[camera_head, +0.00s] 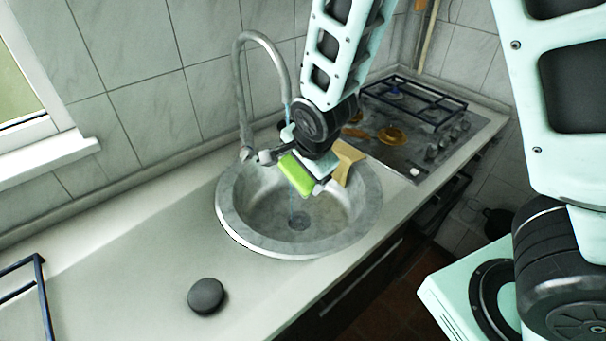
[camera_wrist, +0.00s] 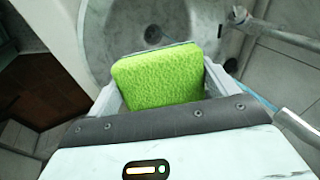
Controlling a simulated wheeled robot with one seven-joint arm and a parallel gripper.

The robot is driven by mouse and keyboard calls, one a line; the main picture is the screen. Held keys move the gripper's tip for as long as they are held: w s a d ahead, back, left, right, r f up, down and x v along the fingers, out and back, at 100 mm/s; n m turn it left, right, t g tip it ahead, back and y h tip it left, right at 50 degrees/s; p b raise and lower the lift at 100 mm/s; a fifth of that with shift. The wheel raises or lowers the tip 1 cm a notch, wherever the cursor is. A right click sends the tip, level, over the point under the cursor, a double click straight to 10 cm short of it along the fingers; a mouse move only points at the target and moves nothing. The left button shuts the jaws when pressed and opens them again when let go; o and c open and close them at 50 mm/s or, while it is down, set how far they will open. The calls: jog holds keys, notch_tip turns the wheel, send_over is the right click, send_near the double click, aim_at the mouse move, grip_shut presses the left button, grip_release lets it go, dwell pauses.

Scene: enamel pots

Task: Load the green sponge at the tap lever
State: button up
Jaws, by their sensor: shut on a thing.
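The green sponge (camera_head: 296,174) is held between the fingers of my gripper (camera_head: 308,170), above the far part of the sink basin. In the wrist view the sponge (camera_wrist: 158,76) fills the space between both fingers of my gripper (camera_wrist: 161,84). The grey metal tap (camera_head: 243,100) rises at the sink's back left, with a curved spout. Its lever (camera_head: 266,156) seems to be the short part at its base, just left of the sponge; I cannot tell whether they touch. Tap parts also show at the upper right of the wrist view (camera_wrist: 240,17).
The round sink (camera_head: 232,222) is set in the pale counter (camera_head: 130,235). A yellowish object (camera_head: 347,158) is at its back right, partly hidden by my gripper. A dark round object (camera_head: 206,295) lies on the counter. The hob (camera_head: 440,150) is right; a blue rack (camera_head: 42,285) is lower left.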

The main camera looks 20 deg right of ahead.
jog(key=w, duration=0.2)
jog(key=w+d, duration=0.1)
jog(key=shift+w+f+b, duration=0.1)
jog(key=shift+f+b, duration=0.3)
jog(key=w+d+f, duration=0.1)
jog(key=w+d, duration=0.1)
jog(key=w, duration=0.6)
jog(key=shift+w+d+f, duration=0.15)
jog(key=shift+d+f, duration=0.1)
jog(key=shift+f, duration=0.05)
jog(key=shift+s+a+b, duration=0.15)
jog(key=shift+s+a, duration=0.25)
jog(key=shift+s, duration=0.9)
jog(key=shift+s+a+b, duration=0.1)
jog(key=shift+s+a, duration=0.25)
jog(key=shift+s, duration=0.9)
jog(key=shift+s+a+b, duration=0.15)
jog(key=shift+s+a, duration=0.25)
jog(key=shift+s, duration=0.9)
